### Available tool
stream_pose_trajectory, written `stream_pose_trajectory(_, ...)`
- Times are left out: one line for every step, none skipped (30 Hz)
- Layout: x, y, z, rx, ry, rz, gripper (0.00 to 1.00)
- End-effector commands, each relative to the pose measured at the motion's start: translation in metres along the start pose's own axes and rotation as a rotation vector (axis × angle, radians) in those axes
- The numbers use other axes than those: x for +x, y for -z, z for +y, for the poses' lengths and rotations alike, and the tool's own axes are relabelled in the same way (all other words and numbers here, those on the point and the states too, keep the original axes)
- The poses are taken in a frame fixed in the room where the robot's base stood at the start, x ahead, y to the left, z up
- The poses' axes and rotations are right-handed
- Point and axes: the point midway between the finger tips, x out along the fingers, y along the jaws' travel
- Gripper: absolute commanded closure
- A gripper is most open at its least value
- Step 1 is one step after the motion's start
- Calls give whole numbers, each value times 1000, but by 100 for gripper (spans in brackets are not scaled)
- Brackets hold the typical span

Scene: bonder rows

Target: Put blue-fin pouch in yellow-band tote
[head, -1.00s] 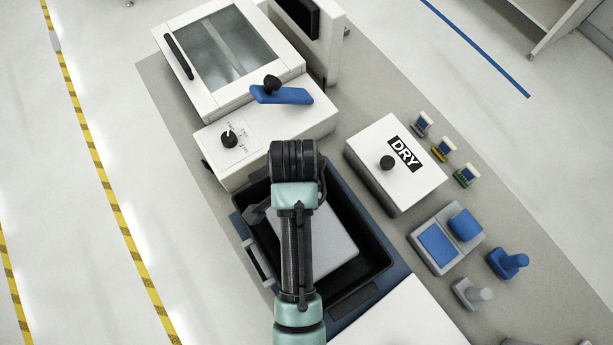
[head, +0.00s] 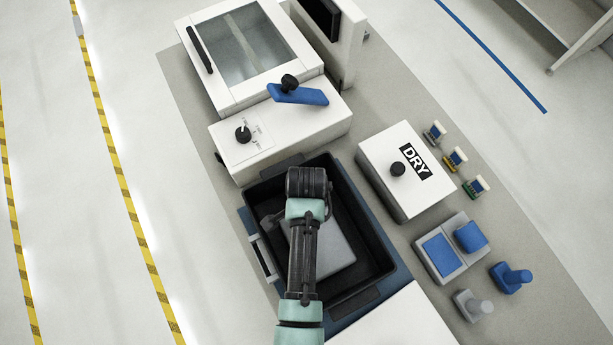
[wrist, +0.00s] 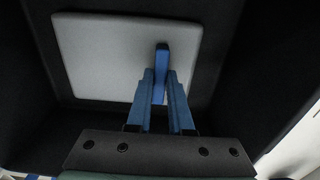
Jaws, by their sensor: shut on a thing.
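The pouch is a flat, pale grey slab (head: 335,250) with rounded corners, seen inside a black tote (head: 375,235) in the head view, partly behind my arm. In the wrist view the pouch (wrist: 105,50) lies across the dark tote interior, with an upright blue fin (wrist: 162,58) near its right part. My gripper (wrist: 161,82) has its two blue fingers closed on either side of that fin. In the head view the fingers are hidden by my arm. I cannot tell whether the pouch touches the tote floor. No yellow band shows on this tote.
A white DRY box (head: 385,180) with a black knob stands right of the tote. A white machine (head: 270,135) with a blue lever stands behind it. Small blue and grey fixtures (head: 455,245) sit further right. Open floor lies to the left.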

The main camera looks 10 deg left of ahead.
Motion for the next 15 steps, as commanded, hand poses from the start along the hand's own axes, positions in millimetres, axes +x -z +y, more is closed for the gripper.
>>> stream_pose_trajectory(2, 0, 0, 0, 0, 0, 100)
stream_pose_trajectory(3, 0, 0, 0, 0, 0, 79)
stream_pose_trajectory(2, 0, 0, 0, 0, 0, 72)
stream_pose_trajectory(2, 0, 0, 0, 0, 0, 66)
stream_pose_trajectory(2, 0, 0, 0, 0, 0, 61)
stream_pose_trajectory(2, 0, 0, 0, 0, 0, 54)
stream_pose_trajectory(2, 0, 0, 0, 0, 0, 51)
stream_pose_trajectory(2, 0, 0, 0, 0, 0, 51)
stream_pose_trajectory(2, 0, 0, 0, 0, 0, 51)
stream_pose_trajectory(2, 0, 0, 0, 0, 0, 51)
stream_pose_trajectory(2, 0, 0, 0, 0, 0, 51)
stream_pose_trajectory(2, 0, 0, 0, 0, 0, 51)
stream_pose_trajectory(2, 0, 0, 0, 0, 0, 51)
stream_pose_trajectory(2, 0, 0, 0, 0, 0, 51)
stream_pose_trajectory(1, 0, 0, 0, 0, 0, 51)
